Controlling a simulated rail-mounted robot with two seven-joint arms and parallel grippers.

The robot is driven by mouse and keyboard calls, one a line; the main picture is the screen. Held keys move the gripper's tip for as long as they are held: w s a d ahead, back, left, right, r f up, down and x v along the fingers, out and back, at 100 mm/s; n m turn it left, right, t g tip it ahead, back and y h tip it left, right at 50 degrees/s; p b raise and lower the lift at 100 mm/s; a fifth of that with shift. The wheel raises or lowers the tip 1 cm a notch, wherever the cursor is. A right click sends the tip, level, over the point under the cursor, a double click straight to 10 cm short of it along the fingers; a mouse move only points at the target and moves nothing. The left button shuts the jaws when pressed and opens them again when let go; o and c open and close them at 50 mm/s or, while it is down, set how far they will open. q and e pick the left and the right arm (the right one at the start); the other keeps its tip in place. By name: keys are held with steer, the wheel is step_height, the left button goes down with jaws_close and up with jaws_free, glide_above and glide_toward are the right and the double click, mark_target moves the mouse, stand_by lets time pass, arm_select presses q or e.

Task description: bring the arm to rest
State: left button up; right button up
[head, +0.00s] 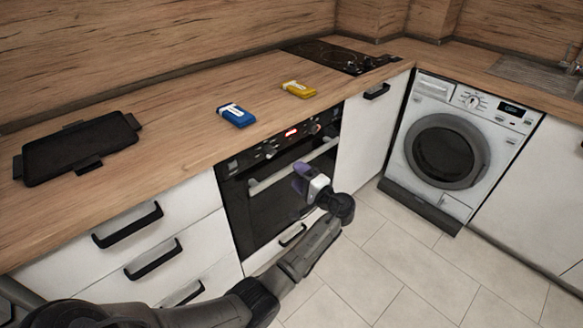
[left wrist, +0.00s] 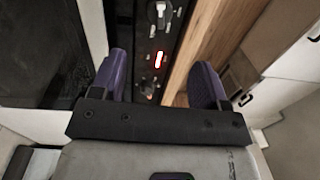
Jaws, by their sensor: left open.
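My left arm comes in from the lower left of the head view. Its gripper (head: 304,183) is in front of the black oven (head: 262,200), below the worktop edge. In the left wrist view the two purple fingers (left wrist: 162,80) stand wide apart with nothing between them. The oven's control panel (left wrist: 158,45) with a lit red display shows beyond them. The gap between the fingers and the oven front is hard to judge. My right gripper is in neither view.
On the wooden worktop (head: 180,112) lie a black tray (head: 80,148), a blue packet (head: 236,116) and a yellow packet (head: 298,89). A black hob (head: 335,57) is at the back. A washing machine (head: 448,150) stands right. The tiled floor (head: 400,255) is clear.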

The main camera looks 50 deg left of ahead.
arm_select(q)
steer(key=shift+d, duration=0.45)
stand_by(0.4)
